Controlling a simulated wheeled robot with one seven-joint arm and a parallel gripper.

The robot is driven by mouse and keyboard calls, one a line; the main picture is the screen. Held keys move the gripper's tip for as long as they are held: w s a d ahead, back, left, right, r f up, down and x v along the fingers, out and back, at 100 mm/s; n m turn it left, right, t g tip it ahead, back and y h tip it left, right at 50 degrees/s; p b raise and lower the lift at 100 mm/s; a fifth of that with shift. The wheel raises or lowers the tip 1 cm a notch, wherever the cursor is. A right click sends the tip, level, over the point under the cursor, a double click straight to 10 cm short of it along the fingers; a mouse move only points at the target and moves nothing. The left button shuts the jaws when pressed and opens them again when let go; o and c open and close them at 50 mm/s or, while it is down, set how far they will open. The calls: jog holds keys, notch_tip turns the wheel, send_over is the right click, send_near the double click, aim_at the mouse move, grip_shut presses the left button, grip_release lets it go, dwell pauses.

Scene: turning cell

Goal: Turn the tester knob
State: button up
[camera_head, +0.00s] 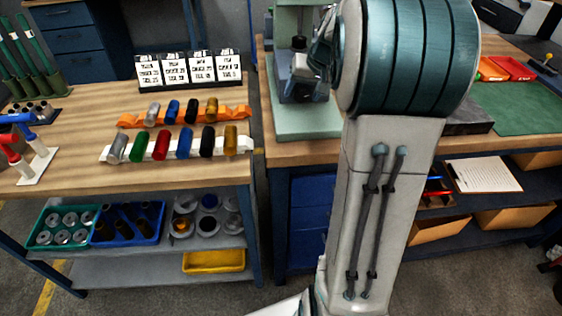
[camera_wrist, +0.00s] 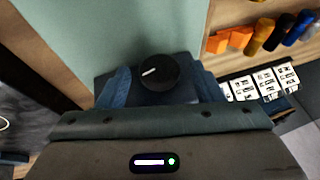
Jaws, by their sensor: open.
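The tester knob (camera_wrist: 165,77) is round and black with a short white mark. In the wrist view the mark lies left of the knob's centre, slanting slightly up to the right. My gripper (camera_wrist: 160,82) is open, with a bluish finger on each side of the knob. I cannot tell whether either finger touches it. The tester (camera_head: 304,90) stands on a pale green base (camera_head: 295,128) in the head view, partly hidden by my arm. The knob cannot be made out there.
A wooden bench at left (camera_head: 75,180) holds an orange rack (camera_head: 127,121) and a white rack (camera_head: 160,153) with coloured cylinders, plus several label cards (camera_head: 174,72). Bins sit on its lower shelf. Red trays (camera_head: 512,68) and a green mat (camera_head: 520,108) lie at right.

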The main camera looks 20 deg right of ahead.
jog(key=h, duration=0.1)
jog(key=h+p, duration=0.1)
jog(key=shift+w+a+r+n+g+h+p, duration=0.1)
jog(key=shift+a+n+g+h+p, duration=0.2)
jog(key=shift+g, duration=0.1)
jog(key=v, duration=1.4)
jog(key=s+a+f+n+p, duration=0.1)
jog(key=s+a+f, duration=0.5)
jog(key=s, duration=0.4)
jog(key=s+a+f+n+g+y+p, duration=0.1)
jog(key=s+a+f+n, duration=0.1)
jog(key=s+a+f, duration=0.4)
jog(key=shift+s+a+g+p, duration=0.3)
jog(key=shift+s+a, duration=0.8)
jog(key=shift+s, duration=0.8)
jog(key=shift+f, duration=0.15)
